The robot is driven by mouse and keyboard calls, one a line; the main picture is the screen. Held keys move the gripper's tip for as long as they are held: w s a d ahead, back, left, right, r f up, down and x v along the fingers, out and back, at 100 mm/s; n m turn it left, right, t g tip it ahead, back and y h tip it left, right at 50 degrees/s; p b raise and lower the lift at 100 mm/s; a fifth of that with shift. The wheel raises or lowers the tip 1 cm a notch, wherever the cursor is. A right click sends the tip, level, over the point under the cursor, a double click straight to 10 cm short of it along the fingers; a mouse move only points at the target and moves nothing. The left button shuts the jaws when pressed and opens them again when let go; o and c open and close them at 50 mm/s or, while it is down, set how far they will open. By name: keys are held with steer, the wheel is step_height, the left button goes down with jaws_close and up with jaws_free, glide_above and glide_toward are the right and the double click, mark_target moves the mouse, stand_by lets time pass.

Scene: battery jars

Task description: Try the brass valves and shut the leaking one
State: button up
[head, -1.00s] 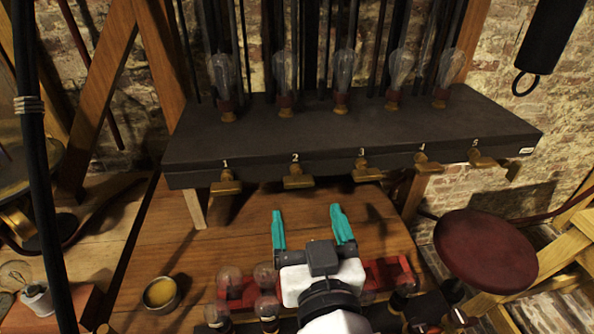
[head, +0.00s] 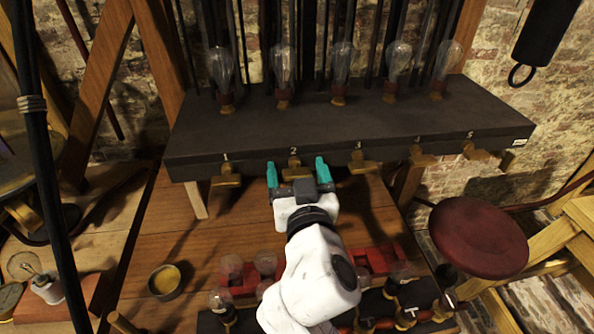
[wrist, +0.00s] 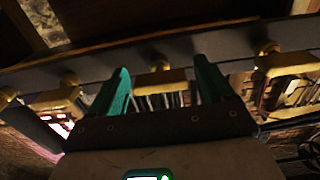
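Several brass valves line the front of a dark shelf (head: 340,125), numbered 1 to 5. Valve 1 (head: 226,177) is at the left, then valve 2 (head: 296,168), valve 3 (head: 364,165), valve 4 (head: 424,157) and valve 5 (head: 476,152). Clear glass bulbs stand on the shelf above them. My gripper (head: 298,174) is open, its teal fingers either side of valve 2. In the wrist view the fingers (wrist: 160,82) stand apart with a brass valve (wrist: 161,80) between them; I cannot tell whether they touch it. No leak is visible.
A wooden bench (head: 150,240) lies below the shelf. A small bowl (head: 164,281) of yellow stuff and a red rack (head: 375,261) with glass bulbs stand on it. A red round stool (head: 478,238) is at the right.

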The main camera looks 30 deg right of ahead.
steer(key=c, duration=1)
steer(key=shift+n, duration=0.3)
steer(key=n, duration=0.3)
steer(key=shift+n+p, duration=0.4)
steer(key=n+p, duration=0.1)
steer(key=n, duration=0.3)
steer(key=shift+a+n, duration=0.1)
steer(key=shift+n, duration=0.2)
steer(key=n+p, duration=0.2)
steer(key=n, duration=0.3)
steer(key=shift+p, duration=0.35)
steer(key=shift+a+f+n+p, duration=0.15)
steer(key=shift+n+p, duration=0.65)
steer(key=shift+n, duration=1.2)
